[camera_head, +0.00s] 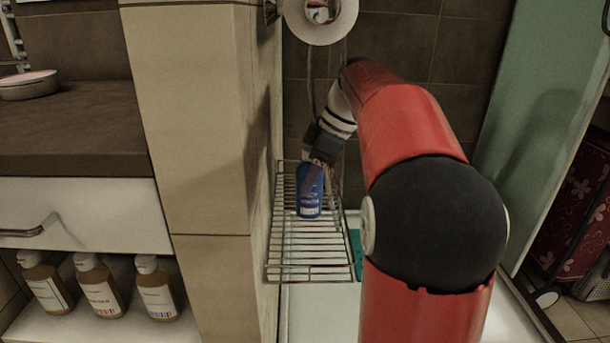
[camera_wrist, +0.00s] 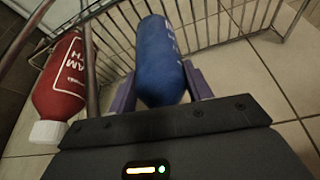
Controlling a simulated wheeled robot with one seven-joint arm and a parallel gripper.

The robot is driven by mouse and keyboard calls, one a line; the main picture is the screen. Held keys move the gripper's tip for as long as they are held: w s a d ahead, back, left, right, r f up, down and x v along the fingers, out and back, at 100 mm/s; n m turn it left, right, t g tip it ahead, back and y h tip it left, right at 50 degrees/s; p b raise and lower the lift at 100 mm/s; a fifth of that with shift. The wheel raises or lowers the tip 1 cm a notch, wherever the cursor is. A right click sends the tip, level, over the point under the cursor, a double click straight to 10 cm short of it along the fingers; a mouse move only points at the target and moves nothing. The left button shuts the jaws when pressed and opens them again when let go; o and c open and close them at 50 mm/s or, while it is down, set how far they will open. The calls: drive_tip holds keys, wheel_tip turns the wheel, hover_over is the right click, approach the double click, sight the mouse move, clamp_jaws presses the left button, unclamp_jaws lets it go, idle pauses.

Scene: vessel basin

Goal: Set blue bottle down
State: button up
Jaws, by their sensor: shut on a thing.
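The blue bottle (camera_head: 309,192) is at the wire rack (camera_head: 308,268) in the head view, close to upright, with pale lettering low on its side. My gripper (camera_head: 318,164) is at the bottle's upper end. In the wrist view the bottle (camera_wrist: 160,60) sits between the two purple fingers of my gripper (camera_wrist: 161,88), which is shut on it. The rack's wires (camera_wrist: 222,28) show beyond the bottle. I cannot tell whether the bottle's base touches the rack.
A red bottle with a white cap (camera_wrist: 62,85) is left of the blue bottle in the wrist view. A tiled pillar (camera_head: 195,130) stands left of the rack. Front rack bars look clear. Several amber bottles (camera_head: 100,285) stand on a lower shelf at left.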

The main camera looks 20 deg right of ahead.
drive_tip(key=shift+f, duration=0.1)
drive_tip(key=o, duration=1.1)
drive_tip(key=p+v, duration=0.3)
drive_tip(key=v, duration=0.9)
drive_tip(key=shift+s+p, duration=0.1)
drive_tip(key=shift+p, duration=0.3)
